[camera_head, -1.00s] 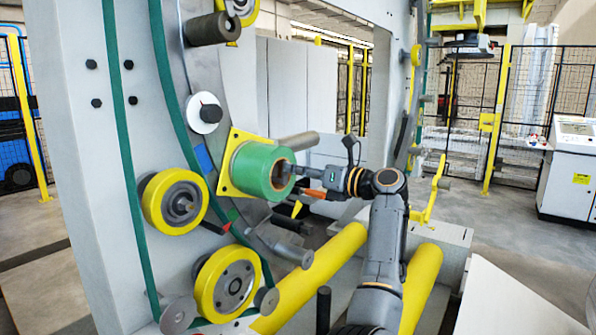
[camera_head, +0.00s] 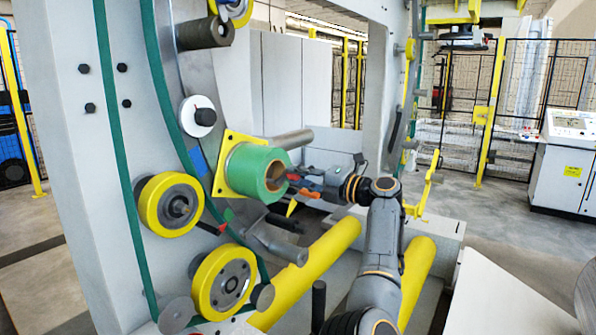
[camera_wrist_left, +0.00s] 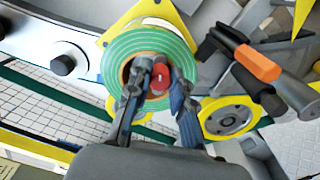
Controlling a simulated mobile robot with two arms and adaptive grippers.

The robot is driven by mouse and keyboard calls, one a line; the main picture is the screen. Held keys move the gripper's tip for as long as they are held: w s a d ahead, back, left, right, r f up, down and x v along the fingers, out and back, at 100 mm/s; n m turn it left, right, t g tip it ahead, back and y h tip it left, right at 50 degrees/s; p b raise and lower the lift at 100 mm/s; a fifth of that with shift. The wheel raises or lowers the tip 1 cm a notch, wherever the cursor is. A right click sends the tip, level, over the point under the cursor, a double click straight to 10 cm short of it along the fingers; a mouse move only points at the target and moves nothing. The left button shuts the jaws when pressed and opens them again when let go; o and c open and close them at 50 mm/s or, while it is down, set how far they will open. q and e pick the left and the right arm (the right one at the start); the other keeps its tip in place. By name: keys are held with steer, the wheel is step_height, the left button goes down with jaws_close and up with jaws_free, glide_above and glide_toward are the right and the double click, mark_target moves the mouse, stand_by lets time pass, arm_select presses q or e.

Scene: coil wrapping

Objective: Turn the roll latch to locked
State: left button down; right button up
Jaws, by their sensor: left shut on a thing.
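The green roll (camera_head: 258,172) sits on a yellow square plate (camera_head: 221,177) on the ring, and its round end shows in the left wrist view (camera_wrist_left: 122,50). A small red knob, which looks like the roll latch (camera_wrist_left: 160,77), is in the roll's brown core. My left gripper (camera_wrist_left: 159,82) is shut on this knob, with one finger on each side. In the head view, my left gripper (camera_head: 290,180) reaches the roll's end from the right, and the knob is mostly hidden. My right gripper is not in view. Locked or unlocked markings cannot be read.
Yellow wheels (camera_head: 170,204) and dark rollers (camera_head: 205,33) stand out from the ring near the roll. A black tool with an orange band (camera_wrist_left: 258,63) is close right of the fingers. Long yellow rollers (camera_head: 312,275) lie below my arm.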

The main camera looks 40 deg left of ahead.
arm_select(q)
steer(key=shift+f+m+p, duration=0.6)
steer(key=shift+m+p, duration=0.45)
steer(key=shift+m, duration=0.9)
steer(key=shift+f+m+p, duration=0.6)
steer(key=shift+m+p, duration=0.4)
steer(key=shift+m, duration=0.9)
steer(key=shift+f+m+p, duration=0.6)
steer(key=shift+m+p, duration=0.45)
steer(key=shift+m, duration=0.9)
steer(key=shift+f, duration=0.1)
steer(key=c, duration=1.2)
jaws_free()
steer(key=shift+o, duration=0.2)
steer(key=shift+d, duration=0.2)
steer(key=w+d, duration=0.1)
steer(key=d, duration=1)
steer(key=shift+w+d, duration=0.15)
steer(key=shift+d, duration=0.15)
